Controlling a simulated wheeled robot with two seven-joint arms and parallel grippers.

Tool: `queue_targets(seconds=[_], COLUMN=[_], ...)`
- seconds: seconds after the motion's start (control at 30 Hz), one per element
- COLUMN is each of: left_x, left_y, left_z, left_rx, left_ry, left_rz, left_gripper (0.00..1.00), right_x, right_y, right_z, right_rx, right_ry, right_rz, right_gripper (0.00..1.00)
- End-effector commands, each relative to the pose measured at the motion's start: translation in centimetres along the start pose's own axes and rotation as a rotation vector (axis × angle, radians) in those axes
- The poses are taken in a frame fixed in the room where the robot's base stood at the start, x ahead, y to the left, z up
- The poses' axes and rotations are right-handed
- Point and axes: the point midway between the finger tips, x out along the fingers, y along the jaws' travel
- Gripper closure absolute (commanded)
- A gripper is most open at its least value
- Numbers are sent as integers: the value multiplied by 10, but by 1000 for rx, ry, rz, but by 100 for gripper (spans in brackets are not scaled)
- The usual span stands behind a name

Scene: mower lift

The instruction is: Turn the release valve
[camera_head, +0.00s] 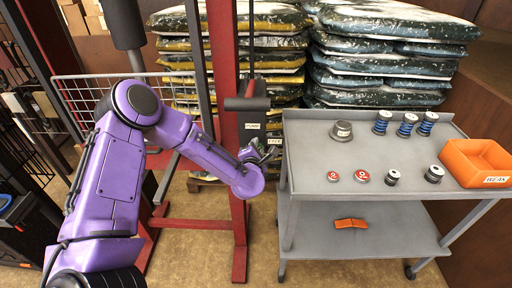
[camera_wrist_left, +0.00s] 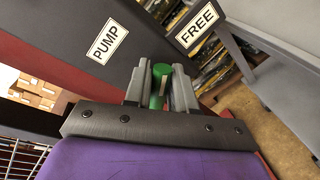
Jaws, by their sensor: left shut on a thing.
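My left gripper (camera_head: 260,154) reaches the front of the red lift post, low beside the grey pump unit. In the left wrist view its two grey fingers (camera_wrist_left: 161,88) are shut on a green part, which I take to be the release valve (camera_wrist_left: 157,88). The fingers hide part of it, and its turn angle cannot be told. A PUMP label (camera_wrist_left: 103,41) lies to the left of the fingers and a FREE label (camera_wrist_left: 196,24) to the upper right. In the head view the gripper hides the valve. My right gripper is not in view.
The red lift post (camera_head: 226,95) stands beside my left arm. A grey cart (camera_head: 310,150) close to its right carries springs, metal parts, red discs and an orange bin (camera_head: 475,162). Stacked bags (camera_head: 385,50) fill the back. A wire rack (camera_head: 85,95) is at left.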

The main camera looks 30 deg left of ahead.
Motion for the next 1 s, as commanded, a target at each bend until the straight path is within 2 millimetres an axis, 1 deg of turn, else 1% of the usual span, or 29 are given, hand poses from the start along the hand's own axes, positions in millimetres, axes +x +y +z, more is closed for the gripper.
queue_targets(seconds=[0.2,0.5,0.7,1.0], left_x=[1,2,3,3], left_y=[-2,-6,-7,-7], left_z=[1,0,0,-1], left_rx=[195,409,496,547], left_ry=[39,82,98,110], left_rz=[4,4,5,6], left_gripper=[100,100,100,100], right_x=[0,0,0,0], right_y=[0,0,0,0], right_z=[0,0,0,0], right_rx=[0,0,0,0], right_ry=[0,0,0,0], right_rz=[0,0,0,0], right_gripper=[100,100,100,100])
